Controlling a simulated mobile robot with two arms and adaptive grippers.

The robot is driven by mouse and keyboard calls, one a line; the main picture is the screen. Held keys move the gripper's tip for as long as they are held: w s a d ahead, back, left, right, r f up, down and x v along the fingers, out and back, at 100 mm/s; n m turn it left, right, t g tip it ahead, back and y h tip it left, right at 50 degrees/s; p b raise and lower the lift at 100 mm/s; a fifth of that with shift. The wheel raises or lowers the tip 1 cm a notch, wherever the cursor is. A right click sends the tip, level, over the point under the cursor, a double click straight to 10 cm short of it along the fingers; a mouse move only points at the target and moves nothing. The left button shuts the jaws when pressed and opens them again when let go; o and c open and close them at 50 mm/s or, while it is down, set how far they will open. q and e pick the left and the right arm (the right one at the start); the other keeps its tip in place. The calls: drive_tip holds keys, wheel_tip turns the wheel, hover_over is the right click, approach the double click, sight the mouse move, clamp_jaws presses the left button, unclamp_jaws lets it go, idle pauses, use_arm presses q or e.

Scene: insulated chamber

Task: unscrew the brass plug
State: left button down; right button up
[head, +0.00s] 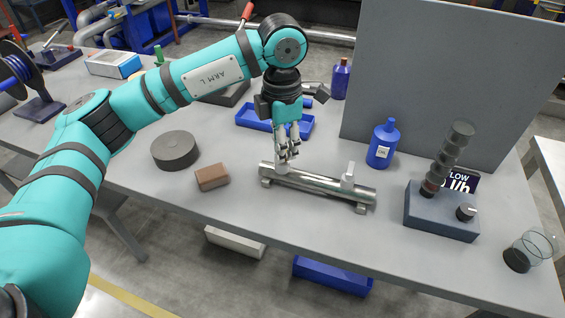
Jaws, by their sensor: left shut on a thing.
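A shiny metal pipe body (315,184) lies on the grey table on two small feet. One upright stub (348,178) rises near its right end. My left gripper (287,155) points down over the left part of the pipe, with its fingers closed at the top of a second upright spot. The brass plug is mostly hidden between the fingers, and I cannot make out its colour or thread. My right gripper is out of the picture.
A brown block (212,177) and a dark grey disc (175,150) lie left of the pipe. A blue tray (250,122) is behind. A blue bottle (381,146), a flow meter box (441,212) and a glass (531,248) stand right. A grey panel (455,80) stands behind.

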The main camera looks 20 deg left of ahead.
use_arm(q)
drive_tip(key=shift+r, duration=0.1)
drive_tip(key=shift+r+p, duration=1.15)
drive_tip(key=shift+r, duration=0.75)
drive_tip(key=shift+s, duration=0.1)
